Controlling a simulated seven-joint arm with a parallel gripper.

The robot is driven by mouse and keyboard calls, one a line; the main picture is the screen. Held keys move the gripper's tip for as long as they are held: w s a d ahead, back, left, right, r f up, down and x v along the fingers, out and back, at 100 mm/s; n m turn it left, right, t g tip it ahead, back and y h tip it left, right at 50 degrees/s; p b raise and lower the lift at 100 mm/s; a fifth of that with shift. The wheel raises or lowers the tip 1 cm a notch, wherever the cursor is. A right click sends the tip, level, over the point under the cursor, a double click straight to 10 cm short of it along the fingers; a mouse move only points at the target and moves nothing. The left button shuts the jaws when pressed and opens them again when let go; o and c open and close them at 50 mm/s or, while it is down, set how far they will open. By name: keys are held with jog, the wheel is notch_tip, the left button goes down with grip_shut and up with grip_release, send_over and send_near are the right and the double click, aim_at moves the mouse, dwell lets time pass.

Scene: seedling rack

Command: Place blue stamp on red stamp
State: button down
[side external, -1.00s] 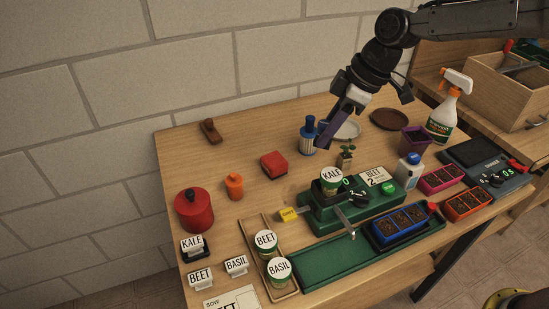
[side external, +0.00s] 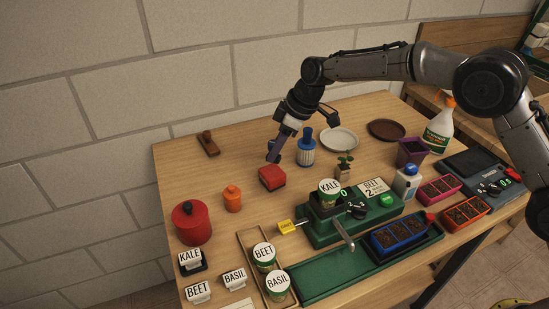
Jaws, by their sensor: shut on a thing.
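My gripper (side external: 277,150) hangs above and slightly behind the red stamp (side external: 271,178), with a small gap between them. It is shut on a dark blue-violet block, which I take as the blue stamp (side external: 274,156). The fingers hide part of it, so its full shape does not show. The red stamp is a low red block lying on the bare wood of the table, clear of other things.
A blue-topped ribbed container (side external: 306,150) stands close on the right of my gripper. A white saucer (side external: 340,140) is behind it. An orange jar (side external: 233,199) and a red canister (side external: 191,223) stand left. The green machine (side external: 350,220) is in front.

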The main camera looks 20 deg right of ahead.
jog(key=shift+w+a+f, duration=0.1)
jog(key=shift+w+f, duration=0.05)
jog(key=shift+f, duration=0.1)
jog(key=shift+w+f, duration=0.1)
jog(key=shift+f, duration=1.45)
jog(key=shift+f, duration=0.1)
jog(key=c, duration=0.6)
grip_release()
jog(key=shift+f, duration=0.1)
jog(key=v, duration=1.2)
jog(key=shift+r, duration=0.2)
